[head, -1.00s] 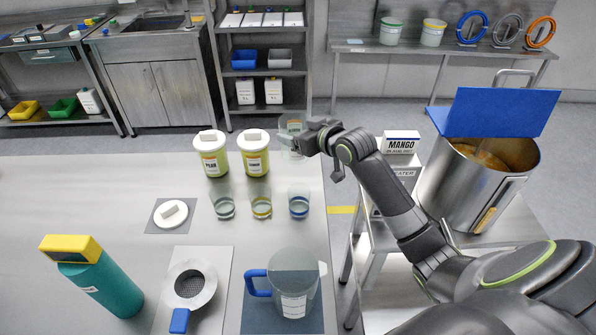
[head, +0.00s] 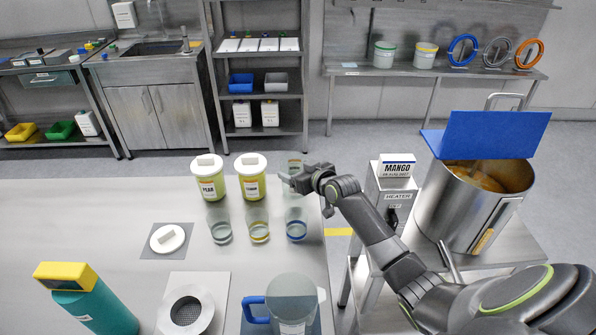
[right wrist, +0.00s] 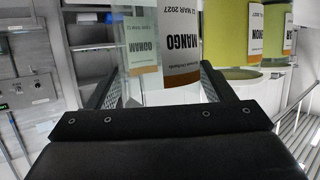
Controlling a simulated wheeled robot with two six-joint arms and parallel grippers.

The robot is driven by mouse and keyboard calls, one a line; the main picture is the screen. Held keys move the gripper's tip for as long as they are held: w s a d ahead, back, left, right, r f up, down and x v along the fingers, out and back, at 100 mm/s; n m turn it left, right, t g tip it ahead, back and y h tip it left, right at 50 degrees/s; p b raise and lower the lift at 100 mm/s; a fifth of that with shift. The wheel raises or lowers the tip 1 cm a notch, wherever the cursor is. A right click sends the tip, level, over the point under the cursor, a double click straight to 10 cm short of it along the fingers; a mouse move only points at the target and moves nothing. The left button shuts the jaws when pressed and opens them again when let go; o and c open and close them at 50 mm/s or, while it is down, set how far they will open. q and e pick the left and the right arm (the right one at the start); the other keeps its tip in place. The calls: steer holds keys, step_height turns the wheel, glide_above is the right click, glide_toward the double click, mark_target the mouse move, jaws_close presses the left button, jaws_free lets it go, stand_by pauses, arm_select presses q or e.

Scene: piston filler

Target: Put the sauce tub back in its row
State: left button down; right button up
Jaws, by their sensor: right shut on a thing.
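My right gripper (head: 290,180) is shut on a clear, empty-looking sauce tub (head: 295,162) at the right end of the back row. In the right wrist view the tub's orange-striped MANGO label (right wrist: 179,45) shows upside down between the fingers. Beside the tub stand two yellow tubs with white-knobbed lids, the lemon tub (head: 252,182) and the pear tub (head: 208,184). My left gripper is not in view.
Three clear cups stand in front of the tubs: one plain (head: 221,230), one yellow-based (head: 259,230), one blue-based (head: 296,230). A white lid (head: 167,239) lies at left. The steel hopper (head: 465,205) and heater box (head: 397,197) stand to the right, beyond the table edge.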

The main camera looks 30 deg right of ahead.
steer(key=shift+f, duration=0.2)
steer(key=o, duration=1.4)
steer(key=shift+r, duration=0.1)
steer(key=v, duration=1.2)
